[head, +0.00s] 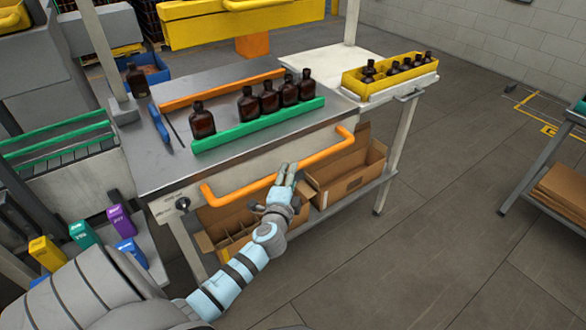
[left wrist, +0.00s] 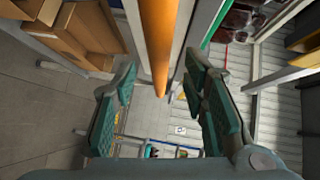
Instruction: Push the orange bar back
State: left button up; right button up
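A long orange bar (head: 328,153) with bent ends runs along the front of the metal worktable. My left gripper (head: 287,172) is at the middle of this bar, on its near side. In the left wrist view the bar (left wrist: 159,40) runs between the two spread fingers of the gripper (left wrist: 160,82), which look open. I cannot tell whether they touch it. A second, straight orange strip (head: 222,90) lies across the tabletop behind the bottles. My right gripper is not in view.
Several amber bottles (head: 268,99) stand along a green strip (head: 258,124) on the worktable (head: 160,166). A yellow bin (head: 385,83) of bottles sits at the right. Cardboard boxes (head: 345,178) are on the shelf below the bar.

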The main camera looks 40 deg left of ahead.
pick_arm(q)
jog(key=x, duration=0.5)
jog(key=shift+w+a+b, duration=0.1)
jog(key=shift+w+b, duration=0.1)
jog(key=shift+b, duration=0.2)
jog(key=shift+f, duration=0.1)
grip_shut()
